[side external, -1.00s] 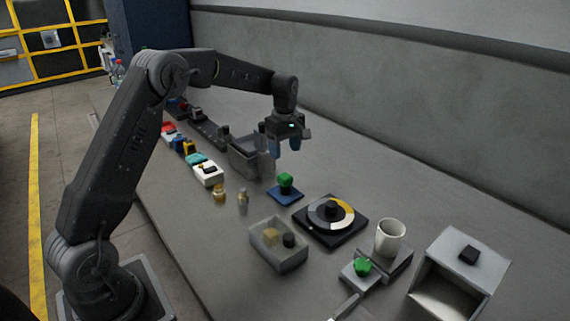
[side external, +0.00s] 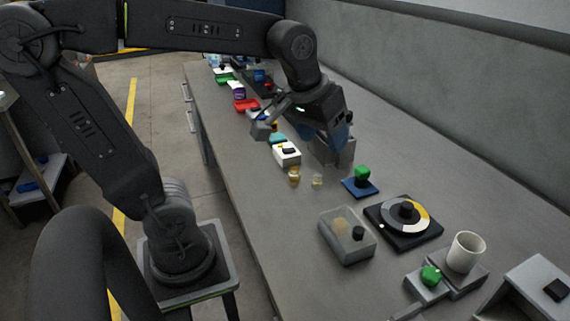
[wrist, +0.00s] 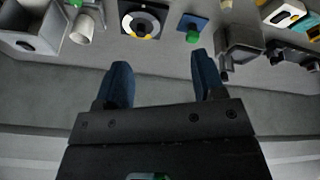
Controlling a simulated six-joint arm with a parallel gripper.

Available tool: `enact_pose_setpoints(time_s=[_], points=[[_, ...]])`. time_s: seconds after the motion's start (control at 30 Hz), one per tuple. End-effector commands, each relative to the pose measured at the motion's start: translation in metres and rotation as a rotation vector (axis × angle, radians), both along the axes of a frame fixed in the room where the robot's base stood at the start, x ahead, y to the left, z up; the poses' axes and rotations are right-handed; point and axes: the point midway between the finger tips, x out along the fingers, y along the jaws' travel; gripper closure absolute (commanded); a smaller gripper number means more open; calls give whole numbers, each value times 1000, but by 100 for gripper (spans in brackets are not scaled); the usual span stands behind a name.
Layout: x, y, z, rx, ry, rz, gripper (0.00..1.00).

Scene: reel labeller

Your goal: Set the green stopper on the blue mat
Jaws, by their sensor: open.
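The green stopper (side external: 361,174) stands upright on the blue mat (side external: 351,191). In the wrist view the stopper (wrist: 193,37) and the mat (wrist: 201,22) show near the top, beyond my fingertips. My gripper (side external: 336,148) is tilted and held above the bench, up and back from the mat in the side view. Its two blue fingers are spread with nothing between them in the wrist view (wrist: 160,68). The gripper does not touch the stopper.
A dark dial (side external: 403,238), a clear-sided box (side external: 345,250) and a white cup (side external: 467,251) stand nearby. Another green piece (side external: 430,275) sits on a grey block. A grey bin (side external: 343,154) is partly hidden by my gripper.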

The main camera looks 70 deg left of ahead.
Motion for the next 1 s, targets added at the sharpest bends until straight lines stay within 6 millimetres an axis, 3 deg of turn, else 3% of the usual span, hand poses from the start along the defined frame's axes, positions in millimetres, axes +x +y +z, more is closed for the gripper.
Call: enact_pose_setpoints(time_s=[0.03,0.1,0.3,1.0], points=[[-20,-7,-3,25,-28,-75,37],[-42,-13,-10,58,-57,-170,37],[-77,-22,-28,126,-111,-340,37],[-82,-23,-32,138,-117,-370,37]])
